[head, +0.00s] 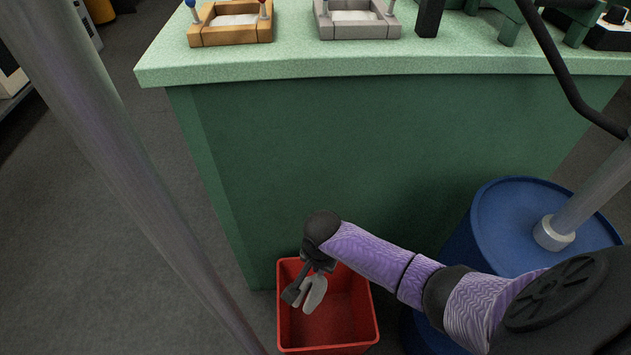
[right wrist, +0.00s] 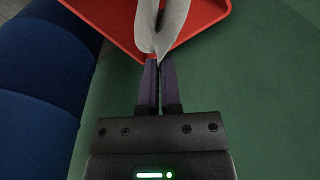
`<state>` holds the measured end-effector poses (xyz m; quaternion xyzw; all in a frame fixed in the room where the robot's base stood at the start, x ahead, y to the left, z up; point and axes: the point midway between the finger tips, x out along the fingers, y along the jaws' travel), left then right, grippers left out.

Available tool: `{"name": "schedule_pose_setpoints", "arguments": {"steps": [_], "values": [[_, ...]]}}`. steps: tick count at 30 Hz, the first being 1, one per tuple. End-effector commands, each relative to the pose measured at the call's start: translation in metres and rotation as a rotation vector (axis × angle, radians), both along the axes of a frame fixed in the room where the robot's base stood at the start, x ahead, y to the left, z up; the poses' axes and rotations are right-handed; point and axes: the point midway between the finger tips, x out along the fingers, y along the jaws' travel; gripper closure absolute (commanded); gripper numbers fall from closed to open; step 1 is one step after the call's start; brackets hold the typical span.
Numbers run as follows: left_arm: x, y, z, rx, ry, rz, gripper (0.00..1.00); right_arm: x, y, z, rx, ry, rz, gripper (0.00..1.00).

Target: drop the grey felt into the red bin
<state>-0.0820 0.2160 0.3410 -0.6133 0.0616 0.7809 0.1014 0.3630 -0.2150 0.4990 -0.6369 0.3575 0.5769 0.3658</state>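The grey felt (head: 315,293) hangs from my right gripper (head: 303,285) over the red bin (head: 347,310) in the head view. In the right wrist view the gripper's two fingers (right wrist: 159,68) are close together and pinch the folded felt (right wrist: 160,22) at its lower end. The red bin (right wrist: 208,14) shows behind the felt there. The bin stands on the floor against the green bench. The part of the bin floor behind the felt is hidden. My left gripper is in neither view.
The green bench (head: 380,150) rises behind the bin, with a wooden tray (head: 230,34) and a grey tray (head: 358,30) on top. A blue drum (head: 530,220) stands right of the bin. Grey floor (head: 100,260) lies open at left.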

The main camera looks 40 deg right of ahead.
Motion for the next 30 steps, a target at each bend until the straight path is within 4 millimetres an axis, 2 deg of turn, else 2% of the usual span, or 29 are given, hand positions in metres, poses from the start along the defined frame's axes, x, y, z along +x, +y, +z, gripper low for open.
{"name": "schedule_pose_setpoints", "arguments": {"steps": [1, 6, 10, 14, 19, 24, 30], "values": [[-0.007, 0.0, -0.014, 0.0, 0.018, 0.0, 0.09, -0.003, 0.0, -0.022, 0.0, 0.015, 0.0, 1.0], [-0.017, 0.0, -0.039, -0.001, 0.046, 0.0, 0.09, -0.009, 0.0, -0.059, 0.0, 0.044, 0.0, 1.0], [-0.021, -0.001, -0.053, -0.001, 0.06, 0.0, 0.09, -0.013, 0.0, -0.08, 0.0, 0.06, 0.0, 1.0], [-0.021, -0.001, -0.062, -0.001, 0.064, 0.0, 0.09, -0.014, 0.0, -0.091, -0.001, 0.064, 0.0, 1.0], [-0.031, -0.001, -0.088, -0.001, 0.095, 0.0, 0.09, -0.015, 0.0, -0.123, -0.001, 0.069, 0.002, 1.0], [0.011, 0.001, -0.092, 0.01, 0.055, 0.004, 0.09, -0.013, 0.0, -0.126, -0.001, 0.063, 0.0, 1.0], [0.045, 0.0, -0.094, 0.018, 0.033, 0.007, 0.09, -0.013, 0.0, -0.136, -0.002, 0.062, 0.0, 1.0]]}}
